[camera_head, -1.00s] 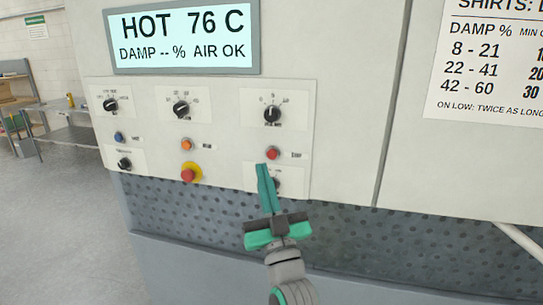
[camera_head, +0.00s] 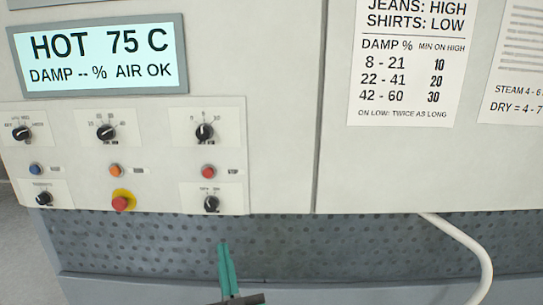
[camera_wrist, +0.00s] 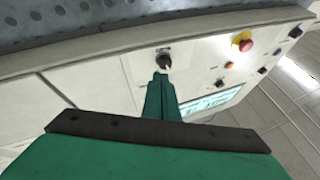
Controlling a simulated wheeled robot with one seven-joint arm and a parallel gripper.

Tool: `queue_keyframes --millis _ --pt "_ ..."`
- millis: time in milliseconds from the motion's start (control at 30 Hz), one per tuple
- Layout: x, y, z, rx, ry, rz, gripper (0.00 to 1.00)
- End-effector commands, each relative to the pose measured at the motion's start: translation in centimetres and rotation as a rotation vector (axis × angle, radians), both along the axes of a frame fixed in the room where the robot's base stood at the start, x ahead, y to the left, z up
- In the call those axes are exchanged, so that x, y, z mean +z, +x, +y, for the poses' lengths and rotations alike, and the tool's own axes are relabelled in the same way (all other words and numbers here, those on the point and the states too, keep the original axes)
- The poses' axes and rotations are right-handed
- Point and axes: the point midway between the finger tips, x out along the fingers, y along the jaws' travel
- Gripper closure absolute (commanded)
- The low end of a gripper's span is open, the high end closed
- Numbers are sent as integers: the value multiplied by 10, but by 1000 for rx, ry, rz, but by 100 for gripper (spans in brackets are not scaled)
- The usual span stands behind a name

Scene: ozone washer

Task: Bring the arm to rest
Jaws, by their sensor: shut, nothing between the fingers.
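My gripper (camera_head: 224,250) shows at the bottom of the head view, in front of the dark perforated band below the control panel. Its green fingers are together and empty, pointing up. In the wrist view my gripper (camera_wrist: 160,80) is also closed, its tips appearing just below a black knob (camera_wrist: 164,61) on the panel. In the head view the lower right knob (camera_head: 211,203) is above the fingertips with a visible gap. The rest of my arm is mostly cut off by the lower edge of the head view.
The control panel (camera_head: 150,180) carries several knobs, a blue button (camera_head: 35,169), an orange button (camera_head: 115,170), a red button (camera_head: 208,171) and a red mushroom button (camera_head: 120,203). The display (camera_head: 95,58) reads HOT 75 C, AIR OK. A white hose (camera_head: 470,245) curves down at right.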

Motion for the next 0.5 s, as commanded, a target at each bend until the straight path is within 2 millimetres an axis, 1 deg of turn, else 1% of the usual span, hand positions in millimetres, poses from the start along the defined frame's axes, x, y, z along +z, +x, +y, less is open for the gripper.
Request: queue_keyframes --millis 33,67,100,167,200,267,300,367,500 --pt "-22 -7 -5 -17 5 32 100" --pt "-33 -11 -9 -28 6 45 100" --pt "-48 -17 -13 -41 10 66 100" --pt "-69 -26 -20 -62 13 94 100" --pt "-83 -33 -24 -75 14 114 100" --pt "-103 -45 -30 -96 13 141 100" --pt "-116 -53 -34 -109 14 161 100" --pt "-135 -65 -40 -129 11 189 100" --pt "-175 -98 -53 -171 1 253 100"
